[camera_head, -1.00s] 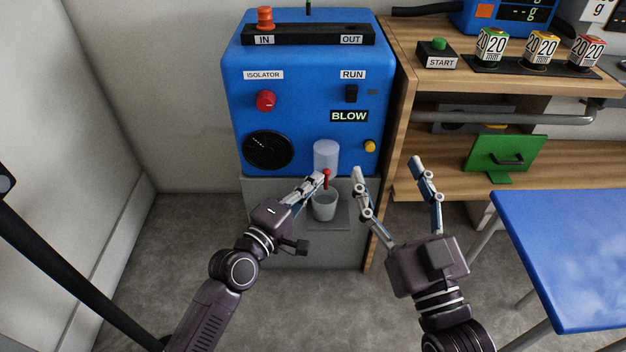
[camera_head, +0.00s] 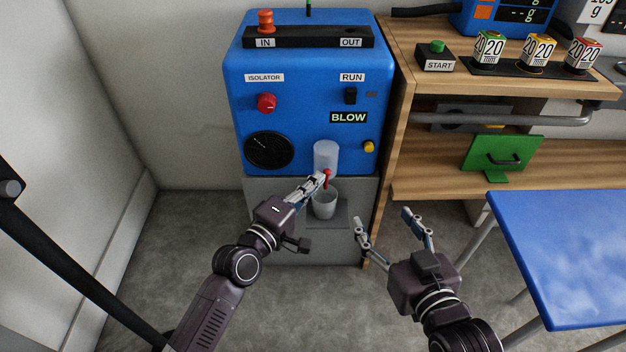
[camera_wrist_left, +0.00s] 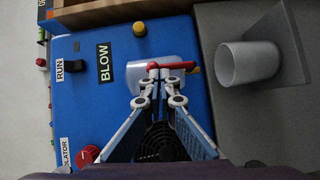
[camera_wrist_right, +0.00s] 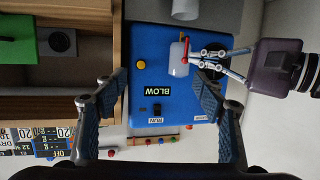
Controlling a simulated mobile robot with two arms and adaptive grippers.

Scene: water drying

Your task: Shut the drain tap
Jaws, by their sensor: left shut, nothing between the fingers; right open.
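The drain tap is a small red lever (camera_head: 327,177) under a clear bowl (camera_head: 325,153) on the front of the blue dryer (camera_head: 300,60). In the left wrist view the red lever (camera_wrist_left: 172,66) lies across the picture, just beyond my fingertips. My left gripper (camera_head: 321,178) is shut and empty, its tips at the lever; I cannot tell whether they touch it. A grey cup (camera_head: 324,205) stands below the tap on a ledge. My right gripper (camera_head: 383,218) is open and empty, to the right of the cup and nearer to me.
The dryer carries a red isolator knob (camera_head: 266,103), a black run switch (camera_head: 351,95) and a yellow button (camera_head: 369,146). A wooden bench (camera_head: 440,182) stands to the right. A blue table (camera_head: 575,250) is at the lower right. The floor at left is clear.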

